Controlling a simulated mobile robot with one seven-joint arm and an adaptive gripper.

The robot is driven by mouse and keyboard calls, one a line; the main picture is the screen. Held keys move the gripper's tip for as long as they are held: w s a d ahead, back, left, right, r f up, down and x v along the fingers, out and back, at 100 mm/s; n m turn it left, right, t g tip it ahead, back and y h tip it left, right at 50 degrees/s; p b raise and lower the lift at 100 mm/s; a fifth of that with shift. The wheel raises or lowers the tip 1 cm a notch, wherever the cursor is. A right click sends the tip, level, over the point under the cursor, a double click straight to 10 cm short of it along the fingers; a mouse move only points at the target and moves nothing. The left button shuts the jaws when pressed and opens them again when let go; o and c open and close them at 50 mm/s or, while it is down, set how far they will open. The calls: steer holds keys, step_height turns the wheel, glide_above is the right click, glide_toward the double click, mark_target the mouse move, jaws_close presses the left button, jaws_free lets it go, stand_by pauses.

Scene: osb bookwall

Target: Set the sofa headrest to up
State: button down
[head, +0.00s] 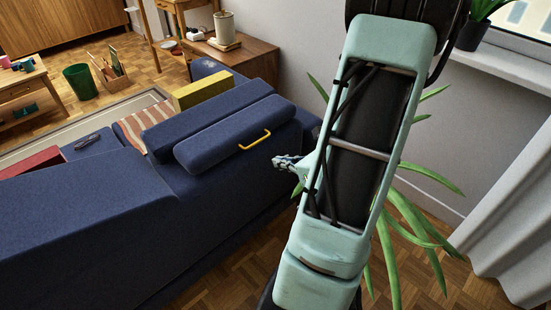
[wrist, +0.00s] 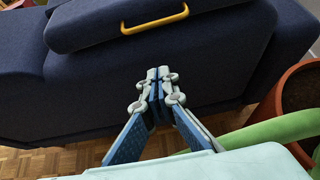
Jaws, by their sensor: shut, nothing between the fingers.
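The blue sofa (head: 90,225) stands at the left in the head view, its back towards me. Its headrest (head: 232,135) is a long blue cushion with a yellow handle (head: 255,140) on the side facing me. In the wrist view the headrest (wrist: 85,20) is at the top, and the yellow handle (wrist: 154,20) hangs on its near side. My gripper (wrist: 158,75) is shut and empty, below the handle and apart from it, in front of the sofa's back (wrist: 60,95). In the head view my gripper (head: 277,161) points left, just right of the headrest.
A green plant (head: 410,215) stands right behind my arm; its terracotta pot (wrist: 295,105) is at the right in the wrist view. A grey curtain (head: 515,220) hangs at the right. A wooden side table (head: 240,60) stands beyond the sofa. Parquet floor shows below the sofa.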

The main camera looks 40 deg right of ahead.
mark_target(243, 132)
steer(key=b+x, duration=0.2)
steer(key=x, duration=0.5)
steer(key=shift+w+a+f, duration=0.1)
steer(key=shift+w+f, duration=0.1)
steer(key=shift+f, duration=0.15)
steer(key=r, duration=0.1)
steer(key=w+r, duration=0.1)
steer(key=r, duration=0.1)
steer(key=shift+w, duration=0.1)
steer(key=shift+w+r, duration=0.1)
steer(key=shift+r, duration=0.4)
steer(key=shift+p, duration=0.35)
